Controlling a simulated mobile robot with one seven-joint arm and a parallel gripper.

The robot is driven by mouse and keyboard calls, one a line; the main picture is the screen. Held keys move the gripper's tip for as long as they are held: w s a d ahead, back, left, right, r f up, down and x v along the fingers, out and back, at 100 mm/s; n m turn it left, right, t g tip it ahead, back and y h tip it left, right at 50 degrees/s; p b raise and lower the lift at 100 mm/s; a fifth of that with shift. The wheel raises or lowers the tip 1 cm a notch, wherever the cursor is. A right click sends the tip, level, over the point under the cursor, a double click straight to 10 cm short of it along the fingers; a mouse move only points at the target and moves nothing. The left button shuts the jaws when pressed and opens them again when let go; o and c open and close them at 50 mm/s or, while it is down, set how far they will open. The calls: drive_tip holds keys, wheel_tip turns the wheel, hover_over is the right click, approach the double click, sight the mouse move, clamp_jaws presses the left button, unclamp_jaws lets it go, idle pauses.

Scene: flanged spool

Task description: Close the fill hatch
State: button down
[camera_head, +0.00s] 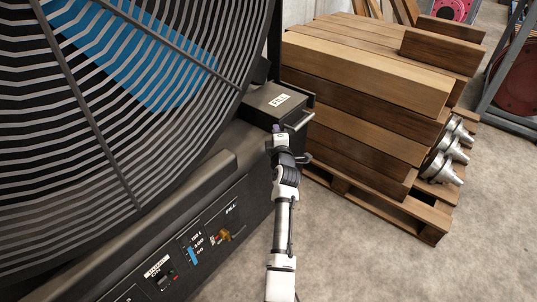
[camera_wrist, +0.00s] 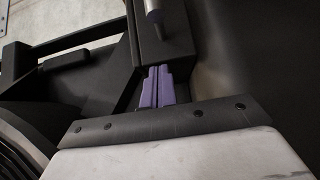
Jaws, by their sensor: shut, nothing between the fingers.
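The fill hatch (camera_head: 271,101) is a dark box-like part with a white FILL label, at the right end of the large fan machine in the head view. A grey bar handle (camera_head: 300,122) sticks out at its right side. My gripper (camera_head: 279,130) is at the hatch's near front edge, left of the handle. In the wrist view its purple fingers (camera_wrist: 156,86) are together and empty, close to a dark panel (camera_wrist: 170,47) with a grey handle (camera_wrist: 152,10) above. I cannot tell whether the fingertips touch it, nor how far the hatch stands open.
The fan machine (camera_head: 100,130) with its wire grille fills the left; its control panel (camera_head: 195,245) faces the floor aisle. A pallet of wooden beams (camera_head: 365,75) stands close at right, with metal flanged parts (camera_head: 447,160). The concrete floor (camera_head: 370,270) in front is clear.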

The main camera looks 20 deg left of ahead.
sight(287, 120)
drive_tip(key=w+b, duration=0.1)
drive_tip(key=w+d+b, duration=0.1)
drive_tip(key=w+b, duration=0.2)
drive_tip(key=shift+w+d+f+b, duration=0.25)
drive_tip(key=shift+w+d+b, duration=0.05)
drive_tip(key=shift+b, duration=0.05)
drive_tip(key=shift+w+d+r+b, duration=0.15)
drive_tip(key=shift+w+d+b, duration=0.05)
drive_tip(key=shift+w+b, duration=0.25)
drive_tip(key=shift+w+d+r, duration=0.1)
drive_tip(key=shift+w+r, duration=0.05)
drive_tip(key=shift+r, duration=0.1)
